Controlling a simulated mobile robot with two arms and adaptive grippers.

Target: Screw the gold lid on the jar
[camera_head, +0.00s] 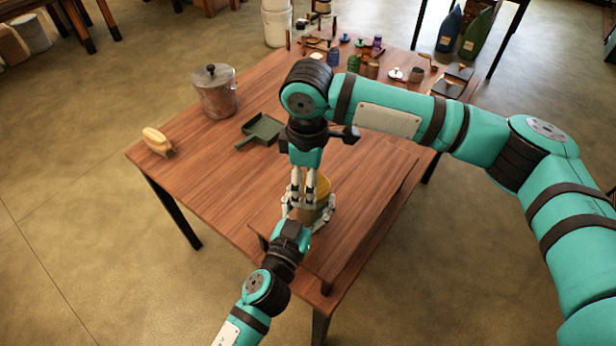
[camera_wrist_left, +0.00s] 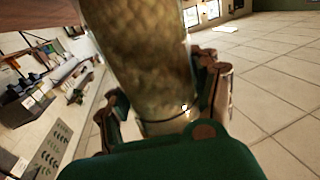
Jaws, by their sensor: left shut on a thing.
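The jar (camera_head: 317,213) stands near the front of the wooden table, partly hidden by my arms. In the left wrist view the jar (camera_wrist_left: 143,55) is clear, filled with a brownish-green grainy content. My left gripper (camera_head: 309,212) is shut around the jar's side; its fingers (camera_wrist_left: 165,100) flank the jar in the wrist view. The gold lid (camera_head: 322,187) shows at the top of the jar; whether it is seated cannot be told. My right gripper (camera_head: 304,196) points down from above at the lid, its fingers touching or very near it. Its grip is unclear.
On the table (camera_head: 215,180) are a yellow-handled brush (camera_head: 157,141), a dark green dustpan (camera_head: 260,130) and a lidded glass pot (camera_head: 214,92). Several small bottles and tools crowd the back edge. The table's left side is mostly clear.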

